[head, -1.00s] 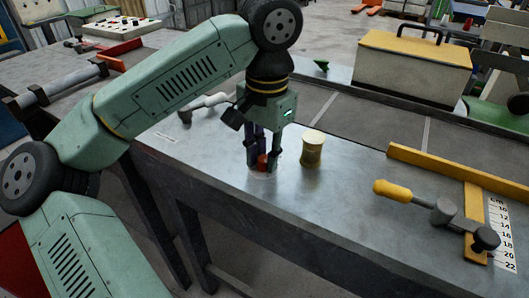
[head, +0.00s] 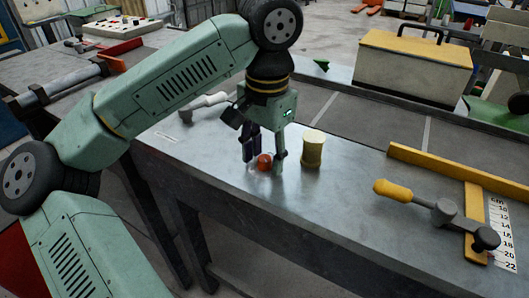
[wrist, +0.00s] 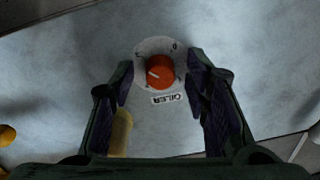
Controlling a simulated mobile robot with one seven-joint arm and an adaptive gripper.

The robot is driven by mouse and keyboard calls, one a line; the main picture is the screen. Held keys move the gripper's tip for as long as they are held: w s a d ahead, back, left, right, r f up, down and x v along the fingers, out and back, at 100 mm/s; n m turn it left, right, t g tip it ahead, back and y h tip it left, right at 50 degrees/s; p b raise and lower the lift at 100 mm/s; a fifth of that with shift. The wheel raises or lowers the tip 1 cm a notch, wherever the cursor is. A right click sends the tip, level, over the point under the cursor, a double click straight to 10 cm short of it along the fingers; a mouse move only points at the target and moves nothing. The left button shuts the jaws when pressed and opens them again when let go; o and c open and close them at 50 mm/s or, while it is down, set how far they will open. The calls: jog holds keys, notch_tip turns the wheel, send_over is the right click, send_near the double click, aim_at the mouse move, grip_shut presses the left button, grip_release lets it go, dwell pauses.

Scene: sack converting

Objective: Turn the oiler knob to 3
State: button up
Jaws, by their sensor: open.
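The oiler knob (head: 264,161) is a small red-orange knob on the metal bench top. In the wrist view the knob (wrist: 159,71) sits on a round pale dial plate (wrist: 146,48) with small marks, and a white pointer line on it points left and slightly up. An OILER label (wrist: 169,98) is beside the dial. The dial numbers are too small or partly hidden to read surely. My gripper (head: 265,158) is open over the knob, one finger on each side. In the wrist view the gripper fingers (wrist: 160,82) stand apart from the knob with gaps on both sides.
A yellow spool (head: 312,149) stands close to the right of my gripper. A tan box (head: 412,70) stands behind. The bench front near the knob is clear.

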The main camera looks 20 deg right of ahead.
aim_at(266, 159)
notch_tip(266, 159, up, 12)
jog(key=shift+s, duration=0.2)
dwell(0.4)
jog(key=shift+d, duration=0.1)
